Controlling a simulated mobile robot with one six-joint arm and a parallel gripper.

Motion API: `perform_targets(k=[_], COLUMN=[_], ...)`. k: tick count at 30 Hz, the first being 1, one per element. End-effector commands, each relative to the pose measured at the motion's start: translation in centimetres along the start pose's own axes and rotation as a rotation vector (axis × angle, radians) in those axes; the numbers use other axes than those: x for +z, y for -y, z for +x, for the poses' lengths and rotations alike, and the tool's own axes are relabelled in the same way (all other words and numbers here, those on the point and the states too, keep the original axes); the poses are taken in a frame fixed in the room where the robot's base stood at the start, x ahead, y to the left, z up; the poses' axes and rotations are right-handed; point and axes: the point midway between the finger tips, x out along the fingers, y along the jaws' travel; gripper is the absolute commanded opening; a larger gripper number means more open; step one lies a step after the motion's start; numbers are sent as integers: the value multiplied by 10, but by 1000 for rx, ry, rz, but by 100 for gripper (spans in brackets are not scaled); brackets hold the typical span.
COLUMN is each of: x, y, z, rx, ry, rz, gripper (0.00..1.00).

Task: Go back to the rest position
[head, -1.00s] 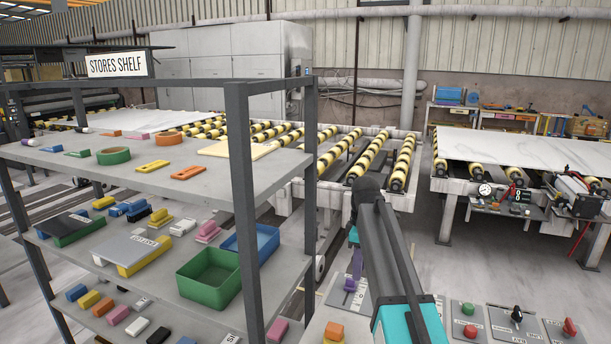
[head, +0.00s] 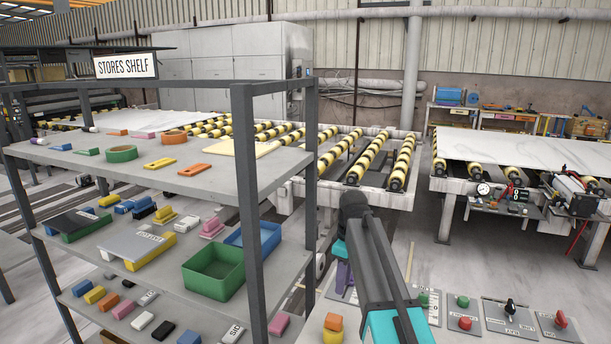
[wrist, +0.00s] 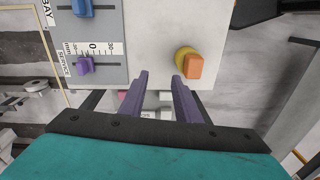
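My gripper (wrist: 160,80) shows in the wrist view with its two purplish fingers apart and an empty gap between them. It hangs over the front edge of a control panel (wrist: 150,65). A purple slider knob (wrist: 85,65) on a grey scale plate is to the left of the fingers. An orange block with a yellow part (wrist: 193,66) is just beyond the right finger, and I cannot tell whether they touch.
The stores shelf (head: 245,150) stands close on the left, with several coloured blocks and a green bin (head: 213,271). The panel's buttons, including a red one (head: 465,322), lie at the lower right. Roller conveyors (head: 370,155) stand behind, with grey floor between.

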Motion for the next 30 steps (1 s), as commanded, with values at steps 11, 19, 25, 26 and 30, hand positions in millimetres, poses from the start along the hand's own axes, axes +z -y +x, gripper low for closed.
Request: perform_targets(k=[11, 19, 25, 26, 30], x=[-45, -72, -75, -74, -66], y=[92, 181, 229, 232, 251], z=[52, 104, 157, 165, 204], rx=[-110, -230, -278, -280, -279], ry=[-46, -40, 19, 29, 81], rz=[207, 436, 578, 593, 654], gripper=[30, 30, 30, 30, 30])
